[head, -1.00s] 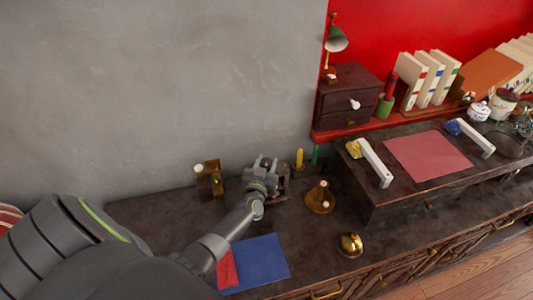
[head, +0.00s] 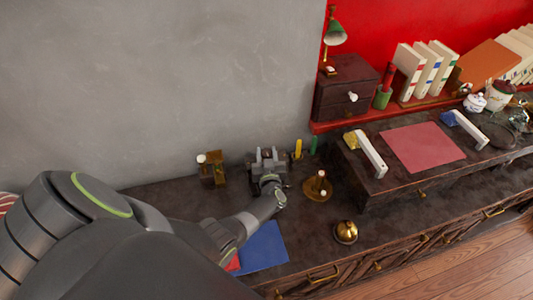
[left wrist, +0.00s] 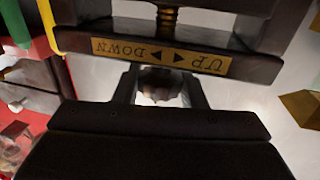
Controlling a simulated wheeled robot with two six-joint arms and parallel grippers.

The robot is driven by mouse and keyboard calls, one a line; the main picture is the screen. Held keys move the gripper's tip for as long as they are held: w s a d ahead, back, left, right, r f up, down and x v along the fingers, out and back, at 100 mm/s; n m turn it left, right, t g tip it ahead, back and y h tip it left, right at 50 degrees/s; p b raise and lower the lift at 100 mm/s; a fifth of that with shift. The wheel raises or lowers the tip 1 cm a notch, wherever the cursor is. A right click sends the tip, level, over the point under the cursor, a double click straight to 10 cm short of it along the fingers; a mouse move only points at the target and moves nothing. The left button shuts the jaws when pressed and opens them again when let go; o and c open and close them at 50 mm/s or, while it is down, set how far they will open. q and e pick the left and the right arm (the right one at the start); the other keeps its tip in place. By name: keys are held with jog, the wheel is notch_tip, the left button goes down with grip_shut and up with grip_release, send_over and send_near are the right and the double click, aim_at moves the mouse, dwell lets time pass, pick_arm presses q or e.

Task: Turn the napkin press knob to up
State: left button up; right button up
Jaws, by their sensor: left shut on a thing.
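The napkin press (head: 266,160) is a dark block-like stand at the back of the counter, near the wall. In the left wrist view, its dark crossbar carries a brass plate (left wrist: 160,55) marked UP and DOWN with arrows, seen upside down, and a brass screw (left wrist: 167,18) beyond it. The dark, rounded knob (left wrist: 160,84) is below the plate in that view, partly hidden. My left gripper (left wrist: 160,92) is shut on the knob, one finger on each side. In the head view my left gripper (head: 268,182) is in front of the press. My right gripper is out of view.
A brass item (head: 212,170) stands left of the press. A yellow rod (head: 298,149) and a brown flask (head: 317,187) are close on its right. A blue cloth (head: 262,247) and brass bell (head: 345,232) lie nearer the front. A raised shelf occupies the right.

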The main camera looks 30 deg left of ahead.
pick_arm(q)
jog(key=o, duration=1)
jog(key=shift+c, duration=0.2)
jog(key=shift+s+d, duration=0.35)
jog(key=shift+s, duration=0.05)
jog(key=v, duration=1.6)
jog(key=shift+s+d+r+p, duration=0.1)
jog(key=shift+s+p, duration=0.05)
jog(key=shift+p, duration=0.15)
